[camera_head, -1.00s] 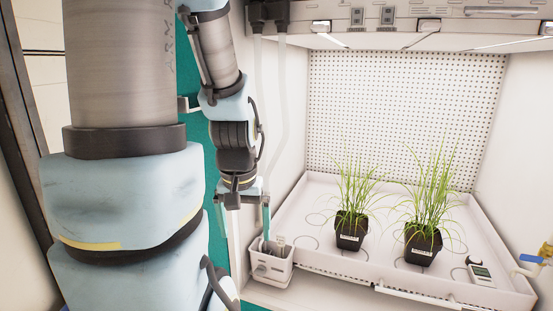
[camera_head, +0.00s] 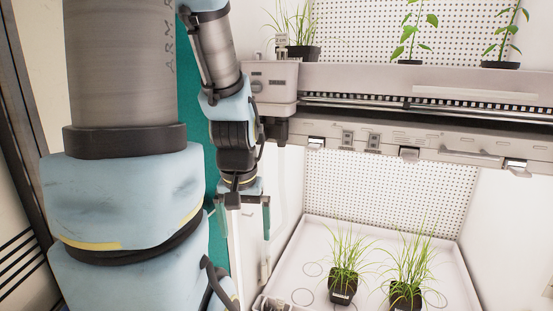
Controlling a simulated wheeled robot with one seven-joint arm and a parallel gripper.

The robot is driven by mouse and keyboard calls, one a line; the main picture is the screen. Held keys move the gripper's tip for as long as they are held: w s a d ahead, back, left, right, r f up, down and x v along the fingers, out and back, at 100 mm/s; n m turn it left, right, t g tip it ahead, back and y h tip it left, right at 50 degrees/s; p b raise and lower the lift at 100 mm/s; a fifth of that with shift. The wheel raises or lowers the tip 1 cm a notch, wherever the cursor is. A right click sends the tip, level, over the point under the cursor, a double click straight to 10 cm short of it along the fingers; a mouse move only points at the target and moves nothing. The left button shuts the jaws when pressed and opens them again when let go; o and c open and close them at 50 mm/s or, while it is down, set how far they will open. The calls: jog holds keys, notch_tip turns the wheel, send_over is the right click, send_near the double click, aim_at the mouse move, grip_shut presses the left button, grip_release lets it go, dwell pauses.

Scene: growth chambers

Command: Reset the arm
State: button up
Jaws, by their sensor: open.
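My arm (camera_head: 122,75) stands large at the left of the head view, bent, with its forearm hanging down. My gripper (camera_head: 252,236) points downward at the end of it, in front of the chamber's left side wall. Its two green-tipped fingers are apart, with nothing between them. The gripper is left of the lower tray and below the upper shelf.
The upper shelf (camera_head: 430,82) carries a potted grass and two leafy seedlings, with a white holder (camera_head: 272,82) at its left end close to my forearm. The lower tray (camera_head: 310,240) has two potted grasses (camera_head: 345,260) (camera_head: 408,270).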

notch_tip(320, 180, up, 6)
jog(key=p, duration=0.3)
jog(key=shift+f+p, duration=0.1)
jog(key=shift+p, duration=0.25)
jog(key=shift+f, duration=0.1)
dwell(2.0)
